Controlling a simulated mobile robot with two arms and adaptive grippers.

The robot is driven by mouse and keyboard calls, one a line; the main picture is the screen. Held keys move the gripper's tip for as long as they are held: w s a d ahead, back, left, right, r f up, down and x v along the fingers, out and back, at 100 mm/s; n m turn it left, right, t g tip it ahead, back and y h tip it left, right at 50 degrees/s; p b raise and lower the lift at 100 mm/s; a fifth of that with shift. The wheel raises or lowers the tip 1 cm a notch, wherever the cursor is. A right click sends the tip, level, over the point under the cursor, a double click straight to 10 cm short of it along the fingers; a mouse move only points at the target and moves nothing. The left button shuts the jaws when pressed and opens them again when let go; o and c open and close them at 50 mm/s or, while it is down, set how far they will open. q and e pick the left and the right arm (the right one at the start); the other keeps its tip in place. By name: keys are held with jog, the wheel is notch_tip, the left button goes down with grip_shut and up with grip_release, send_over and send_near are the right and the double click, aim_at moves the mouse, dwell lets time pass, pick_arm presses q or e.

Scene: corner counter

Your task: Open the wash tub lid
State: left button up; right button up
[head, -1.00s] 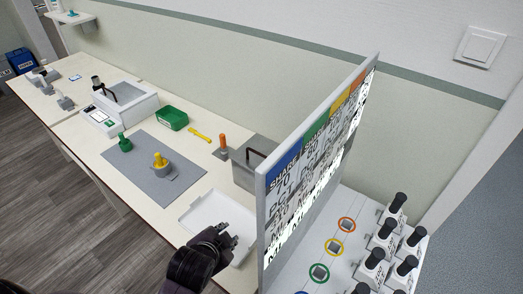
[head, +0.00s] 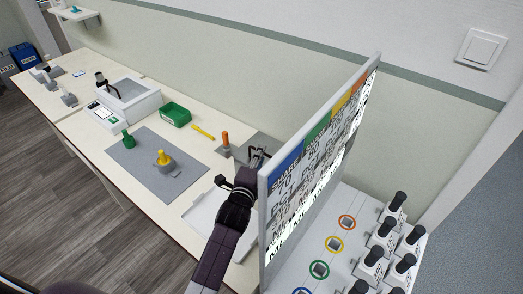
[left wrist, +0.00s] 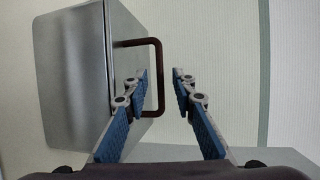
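A grey metal tub (left wrist: 75,75) with rounded edges fills the left of the left wrist view. A dark red-brown bar handle (left wrist: 158,75) stands out from its lid side. In the head view the tub is mostly hidden behind my left gripper (head: 258,155) and the sign panel. My left gripper is open, its blue-padded fingers (left wrist: 160,76) apart. In the wrist view the handle's bar shows in the gap between the fingertips; I cannot tell if they touch it. The lid looks shut. My right gripper is not in view.
A tall sign panel (head: 315,165) stands close right of the left arm. A white tray (head: 202,215) lies under the arm. An orange-handled tool (head: 225,140), green bin (head: 175,115), grey mat (head: 150,172) and white device (head: 125,105) stand to the left.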

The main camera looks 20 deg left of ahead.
pick_arm(q)
jog(key=shift+w+a+f, duration=0.1)
jog(key=shift+w+f, duration=0.05)
jog(key=shift+w, duration=0.5)
jog(key=shift+w+f, duration=0.1)
jog(key=shift+w, duration=0.5)
grip_shut()
